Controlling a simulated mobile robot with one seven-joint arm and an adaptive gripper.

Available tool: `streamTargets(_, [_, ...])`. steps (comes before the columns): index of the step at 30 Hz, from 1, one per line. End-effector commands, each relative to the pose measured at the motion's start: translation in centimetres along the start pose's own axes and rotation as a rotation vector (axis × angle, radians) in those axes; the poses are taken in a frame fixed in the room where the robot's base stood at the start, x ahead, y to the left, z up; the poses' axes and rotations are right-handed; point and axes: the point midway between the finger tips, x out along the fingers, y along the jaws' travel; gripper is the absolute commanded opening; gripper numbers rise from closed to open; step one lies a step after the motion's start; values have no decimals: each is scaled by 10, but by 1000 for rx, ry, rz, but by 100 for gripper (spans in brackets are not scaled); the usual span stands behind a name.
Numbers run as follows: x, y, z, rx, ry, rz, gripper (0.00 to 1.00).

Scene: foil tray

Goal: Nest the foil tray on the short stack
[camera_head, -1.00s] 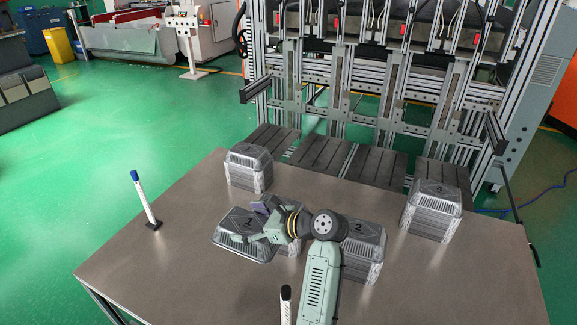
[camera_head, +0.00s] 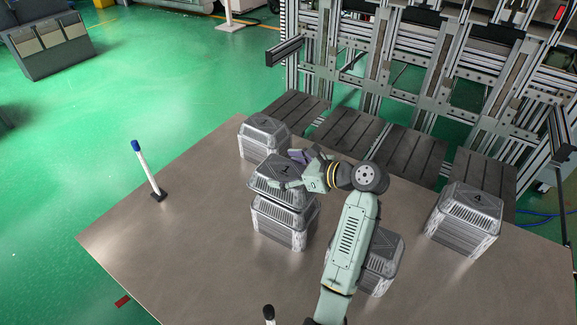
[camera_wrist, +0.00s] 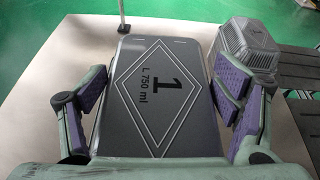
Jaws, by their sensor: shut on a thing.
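The foil tray (camera_head: 277,171) is grey, upside down, with a "1" on its flat top; the wrist view shows the label "1 L 750 ml" on it (camera_wrist: 165,90). My gripper (camera_head: 290,172) is shut on the tray, one finger on each side. The tray is slightly tilted over a stack of trays (camera_head: 284,228) at centre left; a narrow dark gap shows between them, and contact cannot be told. Another stack (camera_head: 262,140) stands behind it, also in the wrist view (camera_wrist: 250,50). Which stack is the short one is not clear.
A stack marked 4 (camera_head: 467,218) stands at the right of the table (camera_head: 190,260). Another stack (camera_head: 378,265) is partly hidden by my arm. A blue-capped marker (camera_head: 147,170) stands upright at left; a dark-tipped one (camera_head: 269,315) is at the front edge.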

Motion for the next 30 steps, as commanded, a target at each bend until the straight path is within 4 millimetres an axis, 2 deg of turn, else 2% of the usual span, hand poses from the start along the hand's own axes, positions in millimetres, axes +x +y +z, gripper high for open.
streamTargets(9, [11, 2, -26, 0, 0, 1, 61])
streamTargets(22, [21, 4, -50, 3, 0, 2, 61])
streamTargets(30, [31, 5, -75, 2, 0, 0, 61])
